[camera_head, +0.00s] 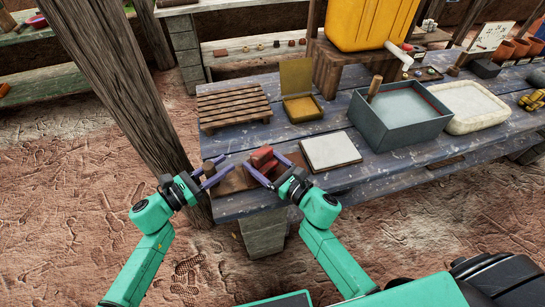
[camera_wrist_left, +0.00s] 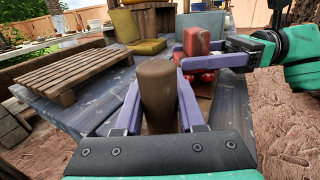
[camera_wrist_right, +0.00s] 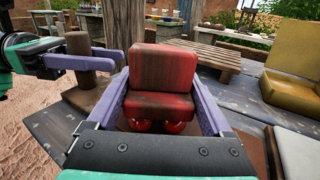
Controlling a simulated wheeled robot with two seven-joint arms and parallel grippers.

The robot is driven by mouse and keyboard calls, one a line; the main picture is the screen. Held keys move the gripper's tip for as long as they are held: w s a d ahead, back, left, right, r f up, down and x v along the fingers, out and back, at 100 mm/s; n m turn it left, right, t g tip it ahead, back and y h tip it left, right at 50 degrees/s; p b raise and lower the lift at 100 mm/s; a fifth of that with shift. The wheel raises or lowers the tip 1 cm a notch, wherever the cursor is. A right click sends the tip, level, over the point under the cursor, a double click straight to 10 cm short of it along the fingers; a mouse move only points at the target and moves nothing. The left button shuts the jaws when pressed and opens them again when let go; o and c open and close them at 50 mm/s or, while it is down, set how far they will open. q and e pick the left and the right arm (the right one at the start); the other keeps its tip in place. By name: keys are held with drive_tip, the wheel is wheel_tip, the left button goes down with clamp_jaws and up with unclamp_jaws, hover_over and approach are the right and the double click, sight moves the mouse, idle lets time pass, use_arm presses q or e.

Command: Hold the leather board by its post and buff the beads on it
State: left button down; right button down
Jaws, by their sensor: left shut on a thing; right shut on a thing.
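The brown leather board (camera_head: 236,181) lies on the blue-grey table near its front left edge. Its brown post (camera_wrist_left: 157,85) stands upright between my left gripper's fingers (camera_head: 211,172), which are shut on it. My right gripper (camera_head: 267,170) is shut on a red block (camera_head: 262,156), the buffer. The buffer also fills the middle of the right wrist view (camera_wrist_right: 163,80). Shiny red beads (camera_wrist_right: 150,127) show directly under the buffer, on the board. Most of the beads are hidden by the buffer and fingers. I cannot tell whether the buffer presses on them.
A slatted wooden rack (camera_head: 233,104) and an open yellow box (camera_head: 303,108) stand behind the board. A pale square tile (camera_head: 330,150) lies just right of my right gripper. A grey water bin (camera_head: 398,113) stands farther right. A thick wooden pole (camera_head: 124,85) rises close left.

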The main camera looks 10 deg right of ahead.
sight(259, 151)
drive_tip(key=shift+a+r, duration=0.1)
drive_tip(key=shift+a, duration=0.25)
drive_tip(key=shift+r, duration=3.9)
use_arm(q)
drive_tip(key=shift+c, duration=2.2)
unclamp_jaws()
drive_tip(key=v, duration=1.2)
drive_tip(key=shift+d, duration=0.1)
